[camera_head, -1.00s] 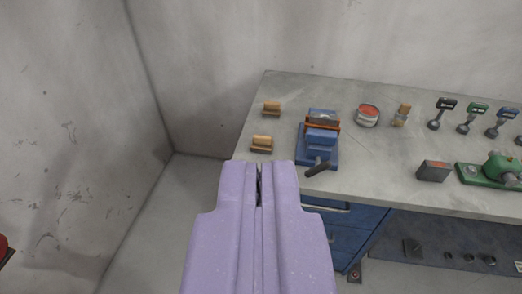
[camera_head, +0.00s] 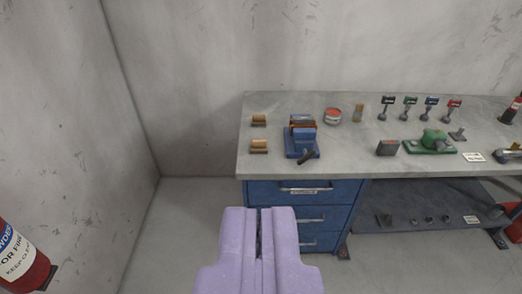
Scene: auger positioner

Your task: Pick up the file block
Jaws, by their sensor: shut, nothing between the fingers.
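I cannot tell for sure which object is the file block. Two small tan blocks, a rear one (camera_head: 259,119) and a front one (camera_head: 259,146), sit at the left end of the grey workbench (camera_head: 350,167). A dark grey block with a reddish top edge (camera_head: 388,148) sits near the bench's front edge, right of centre. My purple gripper (camera_head: 258,211) is shut and empty. It is in front of the bench and appears below the bench top in the picture, touching nothing that I can see.
A blue vise (camera_head: 301,142) stands right of the tan blocks. A red tin (camera_head: 333,116), a green machine (camera_head: 433,142) and several upright tools stand further right. Blue drawers (camera_head: 290,190) are under the bench. A red extinguisher (camera_head: 22,262) is at lower left.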

